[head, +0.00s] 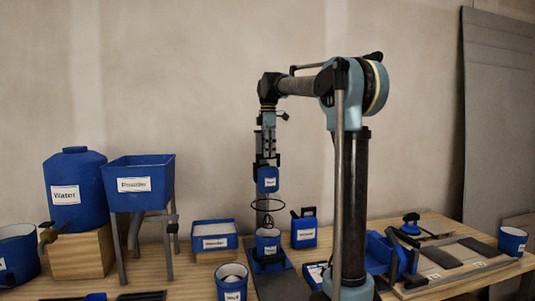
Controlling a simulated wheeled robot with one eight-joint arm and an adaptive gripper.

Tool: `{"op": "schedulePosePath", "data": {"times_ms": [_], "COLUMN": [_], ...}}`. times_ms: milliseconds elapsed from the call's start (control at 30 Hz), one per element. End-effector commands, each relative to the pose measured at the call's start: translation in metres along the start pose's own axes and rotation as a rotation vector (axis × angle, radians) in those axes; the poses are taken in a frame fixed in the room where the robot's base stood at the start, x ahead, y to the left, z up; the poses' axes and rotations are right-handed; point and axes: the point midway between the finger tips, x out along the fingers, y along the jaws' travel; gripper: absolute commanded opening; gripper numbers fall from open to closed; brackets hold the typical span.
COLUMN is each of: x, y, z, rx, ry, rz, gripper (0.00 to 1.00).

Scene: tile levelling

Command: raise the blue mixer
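The blue mixer (268,180) is a small blue block with a white label, on an upright stand behind it. A thin dark ring (267,204) shows below it, above a blue labelled bucket (267,241) on the stand's base. My gripper (268,160) points straight down at the top of the mixer, with dark finger parts close to its upper edge. The fingers are small and dark here, so I cannot tell whether they grip it.
A water tank (78,190), a powder hopper (139,185) and a blue box (214,236) stand to the left. A blue canister (304,229) stands right of the mixer. A bucket (231,282) stands in front. Tiles and tools (440,258) lie at the right.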

Motion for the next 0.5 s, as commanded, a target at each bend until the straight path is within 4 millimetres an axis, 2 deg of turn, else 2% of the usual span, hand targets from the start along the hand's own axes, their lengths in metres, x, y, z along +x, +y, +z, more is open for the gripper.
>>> {"op": "schedulePosePath", "data": {"times_ms": [167, 500], "x": [-0.022, -0.083], "y": [0.0, 0.001], "z": [0.0, 0.0], "rx": [0.0, 0.0], "ry": [0.0, 0.0], "rz": [0.0, 0.0], "gripper": [0.38, 0.38]}}
